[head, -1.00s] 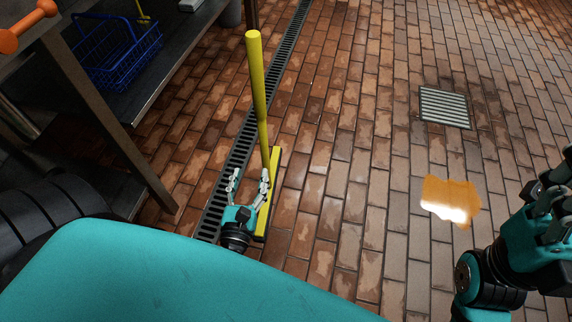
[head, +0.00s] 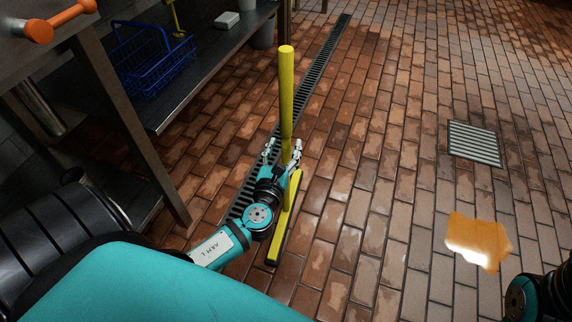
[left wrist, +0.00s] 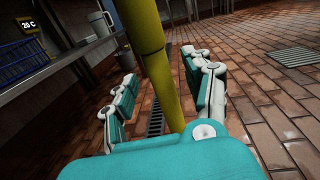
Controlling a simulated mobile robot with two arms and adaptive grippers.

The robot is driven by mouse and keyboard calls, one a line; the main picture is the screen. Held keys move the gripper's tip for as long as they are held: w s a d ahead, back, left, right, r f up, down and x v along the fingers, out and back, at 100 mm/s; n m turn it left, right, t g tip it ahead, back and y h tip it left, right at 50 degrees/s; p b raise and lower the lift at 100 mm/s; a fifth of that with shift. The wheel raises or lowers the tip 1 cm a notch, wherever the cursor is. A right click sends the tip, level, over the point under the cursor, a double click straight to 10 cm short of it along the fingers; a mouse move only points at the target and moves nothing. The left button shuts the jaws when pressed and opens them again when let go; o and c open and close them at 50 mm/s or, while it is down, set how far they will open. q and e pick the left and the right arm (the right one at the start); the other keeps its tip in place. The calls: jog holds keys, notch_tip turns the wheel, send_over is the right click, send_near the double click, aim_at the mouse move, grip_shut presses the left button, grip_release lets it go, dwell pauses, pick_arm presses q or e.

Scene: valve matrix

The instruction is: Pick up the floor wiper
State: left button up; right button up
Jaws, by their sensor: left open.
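The floor wiper (head: 286,95) stands upright on the brick floor, with a yellow pole and a long yellow and black head (head: 284,228) lying on the floor beside the drain channel. My left gripper (head: 282,153) is at the lower part of the pole, with its fingers apart on either side of it. In the left wrist view the pole (left wrist: 158,70) runs between the two open fingers, and I see gaps at both sides. Part of the pole's lower end is hidden behind my left gripper. My right arm shows only in part at the lower right; its fingers are not visible.
A dark table and shelf (head: 215,55) stand at the left, with a blue basket (head: 155,65) on the shelf. An orange handle (head: 60,20) is at the upper left. A floor grate (head: 474,143) and an orange puddle (head: 478,241) lie at the right. The floor between is clear.

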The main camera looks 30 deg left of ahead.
pick_arm(q)
jog(key=shift+x, duration=1.1)
jog(key=shift+f, duration=0.1)
grip_shut()
